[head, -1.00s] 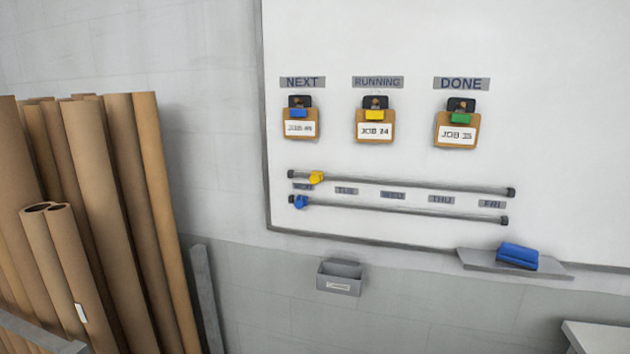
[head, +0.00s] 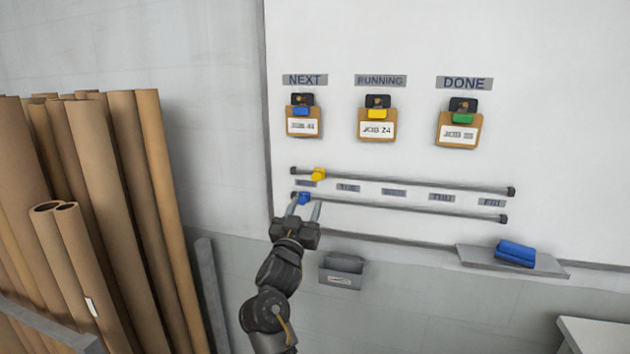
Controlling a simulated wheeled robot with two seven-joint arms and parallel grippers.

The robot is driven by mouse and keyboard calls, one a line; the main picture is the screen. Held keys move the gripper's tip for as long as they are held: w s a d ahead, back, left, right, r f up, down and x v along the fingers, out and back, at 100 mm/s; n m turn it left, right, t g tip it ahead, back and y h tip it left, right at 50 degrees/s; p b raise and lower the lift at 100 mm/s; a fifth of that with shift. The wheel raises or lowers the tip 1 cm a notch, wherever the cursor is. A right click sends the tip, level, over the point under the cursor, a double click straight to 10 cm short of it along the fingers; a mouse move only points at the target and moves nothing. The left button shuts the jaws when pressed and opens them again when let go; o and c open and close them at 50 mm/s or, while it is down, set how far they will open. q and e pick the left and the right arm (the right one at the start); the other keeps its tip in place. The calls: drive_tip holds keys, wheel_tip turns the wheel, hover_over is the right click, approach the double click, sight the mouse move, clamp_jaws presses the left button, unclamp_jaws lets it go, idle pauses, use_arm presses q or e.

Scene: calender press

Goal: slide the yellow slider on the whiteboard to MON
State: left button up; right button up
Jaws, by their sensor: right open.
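The whiteboard (head: 400,40) carries two dark horizontal rails, one above the other. The yellow slider (head: 318,174) sits near the left end of the upper rail (head: 420,183), just above and right of the first day label (head: 306,183), which reads too small to be sure. The blue slider (head: 303,198) sits near the left end of the lower rail (head: 420,210). My right gripper (head: 304,209) is open, fingers pointing up, in front of the lower rail by the blue slider and below the yellow slider. Contact with the blue slider cannot be told. My left gripper is not in view.
Labels TUE (head: 348,188), WED (head: 394,193), THU (head: 441,198) and FRI (head: 491,203) lie between the rails. Job cards hang above. A grey bin (head: 341,273) is below the board, and a tray (head: 520,264) holds a blue eraser (head: 516,252). Cardboard tubes (head: 100,190) stand left.

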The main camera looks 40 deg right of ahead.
sight(316, 178)
drive_tip(key=p+x, duration=0.4)
drive_tip(key=x, duration=0.5)
drive_tip(key=shift+r, duration=0.1)
drive_tip(key=shift+x, duration=0.8)
clamp_jaws()
